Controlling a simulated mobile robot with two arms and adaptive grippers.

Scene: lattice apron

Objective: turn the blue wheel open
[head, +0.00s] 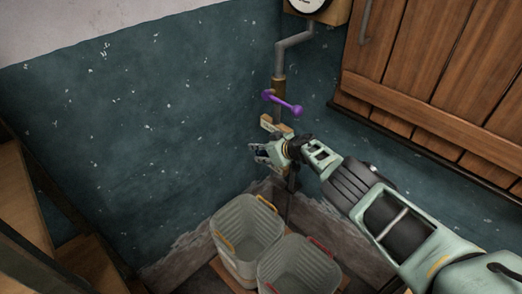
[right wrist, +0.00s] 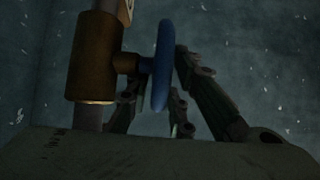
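The blue wheel (right wrist: 163,66) shows nearly edge-on in the right wrist view, on a short stem from a brown valve body (right wrist: 95,58) on a vertical pipe. In the head view it is largely hidden by my right gripper (head: 268,152), which is at the pipe below a purple lever. In the right wrist view the fingers of my right gripper (right wrist: 163,88) are spread, with the wheel's rim between them. A narrow gap shows between the rim and the right-hand finger; contact on the other side is unclear. My left gripper is not in view.
The purple lever (head: 283,104) sits on the pipe just above my right gripper. A gauge (head: 306,4) is at the top. Two grey bins (head: 246,228) (head: 298,268) stand below. Wooden shutters (head: 430,75) are at right, wooden steps (head: 75,255) at left.

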